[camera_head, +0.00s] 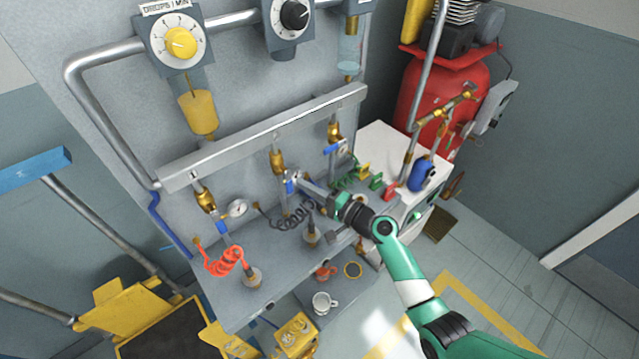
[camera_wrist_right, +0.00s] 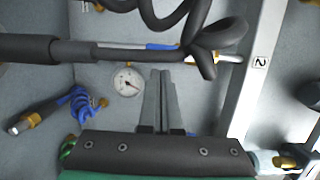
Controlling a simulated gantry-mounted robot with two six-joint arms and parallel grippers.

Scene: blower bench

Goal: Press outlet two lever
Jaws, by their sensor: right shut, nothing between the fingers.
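The manifold bar (camera_head: 262,137) on the grey panel carries several brass outlets. The middle brass outlet (camera_head: 277,160) has a blue lever part (camera_head: 291,180) below it. In the right wrist view a "2" label (camera_wrist_right: 260,62) shows on the bar, and a blue piece (camera_wrist_right: 164,46) lies partly behind a dark hose. My right gripper (camera_head: 301,182) is shut and empty, its fingertips close beside the blue part; I cannot tell whether they touch. Its closed fingers also show in the wrist view (camera_wrist_right: 160,73), below the blue piece and hose. My left gripper is not in view.
A round gauge (camera_wrist_right: 128,82) sits left of the fingers in the wrist view. The dark coiled hose (camera_head: 297,218) hangs under the middle outlet. The left outlet has a gauge (camera_head: 237,209) and red coil (camera_head: 222,262). A white cabinet (camera_head: 385,148) stands right.

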